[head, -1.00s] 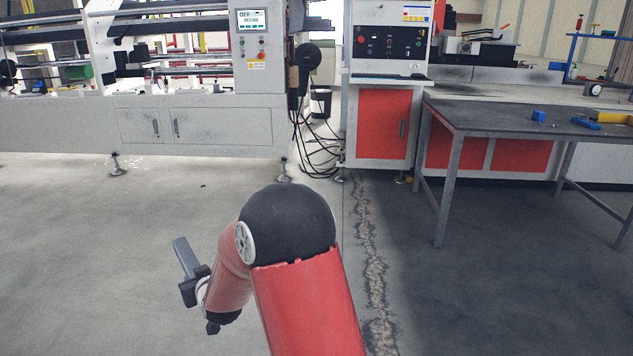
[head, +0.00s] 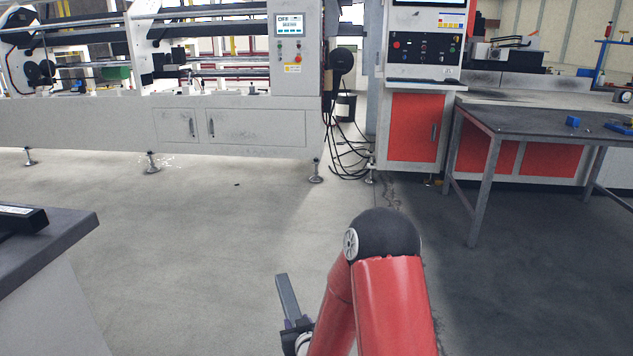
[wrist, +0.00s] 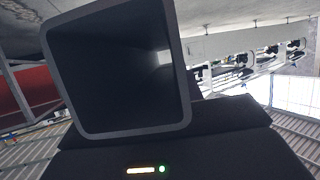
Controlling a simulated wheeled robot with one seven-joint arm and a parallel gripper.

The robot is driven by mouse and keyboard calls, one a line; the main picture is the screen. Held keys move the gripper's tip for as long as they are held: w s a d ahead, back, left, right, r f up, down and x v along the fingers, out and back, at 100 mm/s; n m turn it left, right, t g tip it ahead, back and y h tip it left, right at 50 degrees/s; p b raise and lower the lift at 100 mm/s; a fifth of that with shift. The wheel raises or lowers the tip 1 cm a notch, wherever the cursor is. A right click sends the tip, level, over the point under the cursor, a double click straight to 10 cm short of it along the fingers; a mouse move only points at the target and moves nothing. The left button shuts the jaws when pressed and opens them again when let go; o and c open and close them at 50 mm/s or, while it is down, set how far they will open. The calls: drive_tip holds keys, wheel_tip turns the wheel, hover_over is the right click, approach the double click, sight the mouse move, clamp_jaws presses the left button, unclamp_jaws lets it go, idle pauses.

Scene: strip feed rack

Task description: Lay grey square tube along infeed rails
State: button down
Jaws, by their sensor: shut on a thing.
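The grey square tube (head: 287,296) is held in my gripper (head: 298,324), low in the middle of the head view. It is tilted, with one end pointing up and slightly left, clear of everything else. In the wrist view the hollow open end of the tube (wrist: 183,75) fills the upper left, close to the camera. My gripper is shut on the tube; its fingertips are mostly hidden. Long horizontal rails (head: 215,73) run along the machine at the far upper left. I cannot tell whether they are the infeed rails.
A dark-topped table (head: 60,238) stands near at left, with a black object (head: 22,219) on it. A grey workbench (head: 540,122) stands at right. A white cabinet with a red door (head: 413,127) and hanging cables (head: 345,150) is at the back. The floor between is clear.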

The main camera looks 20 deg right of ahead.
drive_tip(key=shift+r, duration=0.15)
drive_tip(key=v, duration=0.5)
drive_tip(key=shift+r, duration=0.15)
drive_tip(key=shift+w, duration=0.1)
idle(0.3)
